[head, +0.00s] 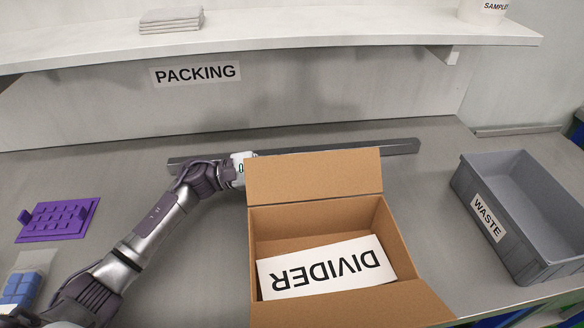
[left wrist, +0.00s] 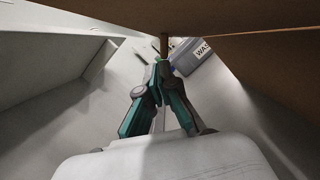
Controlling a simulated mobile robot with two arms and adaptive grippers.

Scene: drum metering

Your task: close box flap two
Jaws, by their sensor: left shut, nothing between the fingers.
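The cardboard box (head: 390,235) stands open on the grey table with a white DIVIDER sheet (head: 325,268) inside. Its far flap (head: 315,177) stands up at the back edge, and its near flap (head: 350,308) is folded outward toward me. In the head view my left arm reaches to the box's far left corner, where the far flap hides the gripper's fingers. In the left wrist view my left gripper (left wrist: 163,68) is shut and empty, with brown cardboard (left wrist: 200,14) close above its fingertips. Whether they touch the flap I cannot tell. My right gripper is not in view.
A grey WASTE bin (head: 520,215) stands right of the box. A dark bar (head: 400,147) lies behind the box. A purple rack (head: 58,220) and blue items (head: 20,288) lie at the left. A shelf (head: 300,33) overhangs the back.

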